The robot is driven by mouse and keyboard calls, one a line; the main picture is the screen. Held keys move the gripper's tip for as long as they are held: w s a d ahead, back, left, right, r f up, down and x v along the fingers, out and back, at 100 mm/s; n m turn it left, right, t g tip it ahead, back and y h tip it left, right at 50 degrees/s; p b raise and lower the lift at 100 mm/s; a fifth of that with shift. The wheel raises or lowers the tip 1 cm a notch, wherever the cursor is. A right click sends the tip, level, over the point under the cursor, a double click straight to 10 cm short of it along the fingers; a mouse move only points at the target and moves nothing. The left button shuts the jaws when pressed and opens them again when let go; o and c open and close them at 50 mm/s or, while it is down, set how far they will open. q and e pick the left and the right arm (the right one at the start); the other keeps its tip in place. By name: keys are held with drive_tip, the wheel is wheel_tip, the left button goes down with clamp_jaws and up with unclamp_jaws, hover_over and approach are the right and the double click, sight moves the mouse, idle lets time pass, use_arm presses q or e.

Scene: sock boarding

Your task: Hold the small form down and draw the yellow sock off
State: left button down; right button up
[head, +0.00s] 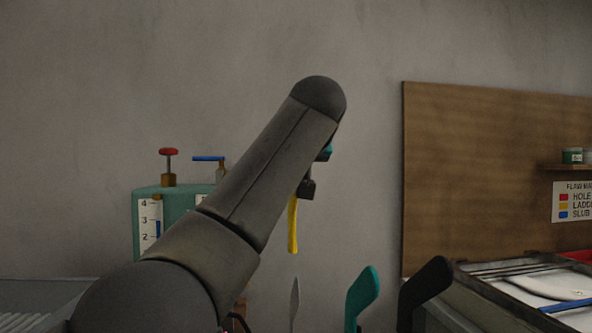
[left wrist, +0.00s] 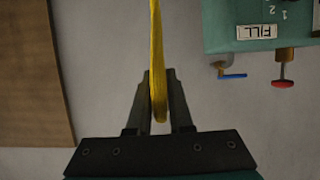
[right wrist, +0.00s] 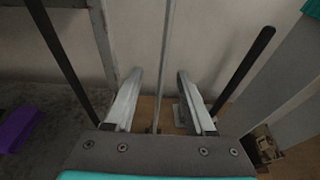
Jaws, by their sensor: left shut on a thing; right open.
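The yellow sock (head: 293,225) hangs limp in the air, clear above the forms in the head view. My left gripper (left wrist: 158,80) is shut on one end of the sock, which also shows in the left wrist view (left wrist: 156,45). My right gripper is out of the head view.
A green tank (head: 178,195) with a scale and valves stands against the wall at left. A wooden board (head: 480,170) is on the right, above a tray (head: 500,300). A purple thing (right wrist: 20,128) lies at left in the right wrist view. Dark rods flank my right gripper.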

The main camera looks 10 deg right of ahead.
idle(0.4)
use_arm(q)
wheel_tip(320, 180, up, 4)
drive_tip(key=p, duration=0.3)
drive_tip(key=shift+f+p, duration=0.2)
drive_tip(key=shift+p, duration=0.1)
wheel_tip(320, 180, up, 4)
drive_tip(key=p, duration=0.3)
drive_tip(key=shift+f+p, duration=0.15)
drive_tip(key=shift+p, duration=0.25)
drive_tip(key=shift+r+p, duration=0.35)
drive_tip(key=shift+r, duration=0.05)
use_arm(e)
drive_tip(key=v, duration=0.8)
